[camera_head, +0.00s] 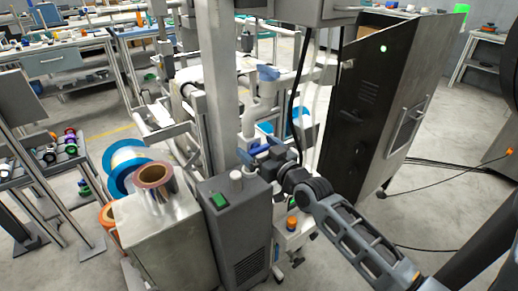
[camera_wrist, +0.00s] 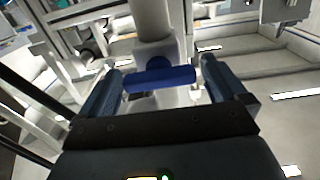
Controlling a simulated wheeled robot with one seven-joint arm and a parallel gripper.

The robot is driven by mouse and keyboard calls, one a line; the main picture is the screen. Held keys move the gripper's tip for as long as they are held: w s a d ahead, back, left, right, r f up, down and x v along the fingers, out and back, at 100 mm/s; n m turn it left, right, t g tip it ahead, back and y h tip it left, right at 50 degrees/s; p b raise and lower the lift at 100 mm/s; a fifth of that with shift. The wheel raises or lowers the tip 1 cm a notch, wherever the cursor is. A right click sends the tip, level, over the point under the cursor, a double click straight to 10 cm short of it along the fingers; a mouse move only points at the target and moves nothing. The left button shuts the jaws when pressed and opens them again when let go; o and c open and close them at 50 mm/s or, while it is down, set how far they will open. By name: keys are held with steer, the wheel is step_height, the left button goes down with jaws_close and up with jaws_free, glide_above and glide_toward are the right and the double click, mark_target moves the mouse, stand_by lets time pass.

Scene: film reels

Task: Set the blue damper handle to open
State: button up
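The blue damper handle (camera_wrist: 160,79) is a short blue bar on a round blue hub, mounted on a pale vertical pipe (camera_wrist: 152,22). In the wrist view it lies nearly level, its right end slightly higher. My gripper (camera_wrist: 161,66) is open, with one dark blue finger beyond each end of the bar. The bar spans most of the gap, and whether either finger touches it is unclear. In the head view the handle (camera_head: 259,148) is small and partly hidden by my gripper (camera_head: 258,154), which reaches it from the lower right.
A grey box with a green button (camera_head: 219,200) and white knob (camera_head: 236,175) stands just left of my gripper. A dark cabinet (camera_head: 370,100) stands to the right. A metal column (camera_head: 217,70) rises behind. Film reels (camera_head: 125,165) sit at left. Open floor lies at right.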

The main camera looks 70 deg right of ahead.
steer(key=c, duration=0.9)
steer(key=shift+s+d+m, duration=0.1)
steer(key=shift+m, duration=1.4)
steer(key=o, duration=1)
steer(key=shift+v, duration=3.9)
